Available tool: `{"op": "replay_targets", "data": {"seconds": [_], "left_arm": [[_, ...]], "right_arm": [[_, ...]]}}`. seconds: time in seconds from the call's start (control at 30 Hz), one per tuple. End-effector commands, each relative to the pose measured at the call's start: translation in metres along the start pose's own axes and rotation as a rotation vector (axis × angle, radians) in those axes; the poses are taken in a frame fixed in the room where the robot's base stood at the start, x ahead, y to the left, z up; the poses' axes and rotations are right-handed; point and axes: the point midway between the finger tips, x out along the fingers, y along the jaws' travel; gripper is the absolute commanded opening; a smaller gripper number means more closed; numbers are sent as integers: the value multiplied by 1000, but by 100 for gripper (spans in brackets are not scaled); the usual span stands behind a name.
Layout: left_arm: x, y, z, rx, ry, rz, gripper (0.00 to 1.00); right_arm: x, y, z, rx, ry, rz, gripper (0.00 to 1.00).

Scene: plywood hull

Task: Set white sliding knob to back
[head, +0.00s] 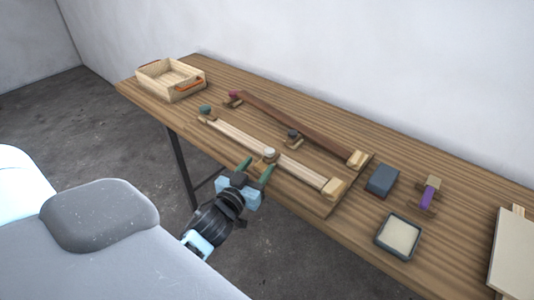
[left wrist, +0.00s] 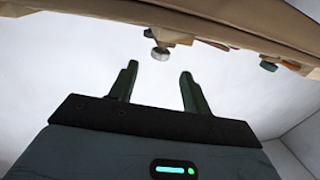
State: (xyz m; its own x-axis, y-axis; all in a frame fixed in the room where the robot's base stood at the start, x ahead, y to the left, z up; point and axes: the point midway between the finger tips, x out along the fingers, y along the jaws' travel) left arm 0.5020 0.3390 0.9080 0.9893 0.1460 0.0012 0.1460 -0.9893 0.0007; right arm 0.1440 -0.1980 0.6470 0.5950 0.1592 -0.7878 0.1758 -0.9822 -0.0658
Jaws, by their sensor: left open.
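The white sliding knob (head: 269,153) sits about midway along a pale wooden rail (head: 233,132) on the bench. It also shows in the left wrist view as a pale round knob (left wrist: 160,53), just beyond the fingertips. My left gripper (head: 254,170) is open and empty at the bench's front edge, close in front of the knob. Its two green fingers also show in the left wrist view (left wrist: 159,70), apart, with the knob roughly in line with the gap between them. I cannot tell whether they touch it. My right gripper is not in view.
A dark brown rail (head: 300,124) with a dark knob (head: 293,134) lies behind. A wooden tray (head: 170,80) stands at the far left. A blue-grey block (head: 382,180), a shallow dark tray (head: 398,237) and a purple-handled item (head: 429,191) lie to the right.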

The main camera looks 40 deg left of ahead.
Motion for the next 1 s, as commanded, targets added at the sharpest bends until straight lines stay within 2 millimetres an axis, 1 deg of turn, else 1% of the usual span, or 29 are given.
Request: {"op": "replay_targets", "data": {"seconds": [0.03,0.2,0.4,0.53,0.77,0.87,1.0], "left_arm": [[9,0,-3,1,4,0,48],[34,0,-3,2,3,-1,48],[54,0,-1,1,1,0,48],[59,0,-1,1,1,0,48],[60,0,0,1,0,0,48],[60,0,0,1,0,0,38],[60,0,0,1,0,0,20]], "right_arm": [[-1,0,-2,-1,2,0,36],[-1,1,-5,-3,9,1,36],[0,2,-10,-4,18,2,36],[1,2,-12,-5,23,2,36],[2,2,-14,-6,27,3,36],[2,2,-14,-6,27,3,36],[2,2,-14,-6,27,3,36]]}}
